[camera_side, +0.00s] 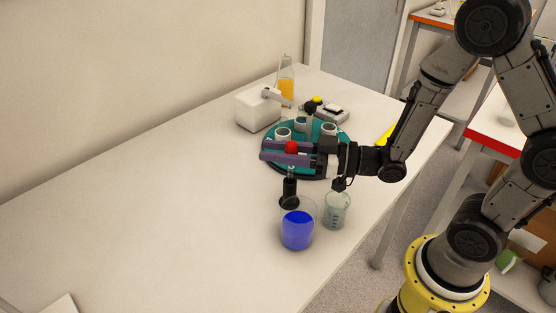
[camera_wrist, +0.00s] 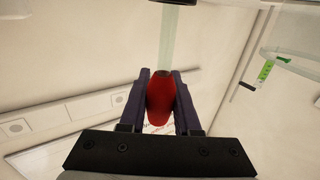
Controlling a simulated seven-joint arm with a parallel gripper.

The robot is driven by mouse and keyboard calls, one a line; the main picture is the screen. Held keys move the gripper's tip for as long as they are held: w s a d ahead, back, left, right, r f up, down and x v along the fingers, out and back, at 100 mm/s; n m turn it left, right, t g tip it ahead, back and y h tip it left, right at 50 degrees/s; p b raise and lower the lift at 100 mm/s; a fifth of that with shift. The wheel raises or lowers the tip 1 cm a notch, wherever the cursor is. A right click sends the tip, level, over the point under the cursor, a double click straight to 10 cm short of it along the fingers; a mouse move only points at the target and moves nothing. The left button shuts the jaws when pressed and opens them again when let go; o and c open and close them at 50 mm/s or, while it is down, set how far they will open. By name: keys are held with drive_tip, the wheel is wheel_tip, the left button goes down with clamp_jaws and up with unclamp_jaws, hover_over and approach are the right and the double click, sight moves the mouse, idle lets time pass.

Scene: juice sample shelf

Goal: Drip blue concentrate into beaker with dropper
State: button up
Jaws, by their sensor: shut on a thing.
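In the side view, my gripper (camera_side: 280,151) is shut on the red bulb of a dropper (camera_side: 291,147). The bulb also shows between the two fingers in the wrist view (camera_wrist: 160,98), with its pale glass tube (camera_wrist: 171,40) running away from it. In the side view the tube points down above a small black stand (camera_side: 289,194); I cannot tell whether its tip is inside the stand. A beaker of blue liquid (camera_side: 298,231) stands in front of the stand. A second clear beaker (camera_side: 336,211) with markings stands to its right; its contents are unclear.
A round teal rack (camera_side: 330,166) with several containers is behind my gripper. A white device (camera_side: 258,107), a container of orange liquid (camera_side: 287,82) and a small grey-white device (camera_side: 332,111) stand further back.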

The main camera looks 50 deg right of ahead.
wheel_tip(320, 180, up, 16)
drive_tip(key=s+a+f, duration=0.5)
drive_tip(key=s+a, duration=0.1)
drive_tip(key=s, duration=0.2)
wheel_tip(320, 180, down, 13)
drive_tip(key=shift+w+r, duration=0.15)
drive_tip(key=shift+w, duration=0.1)
idle(1.9)
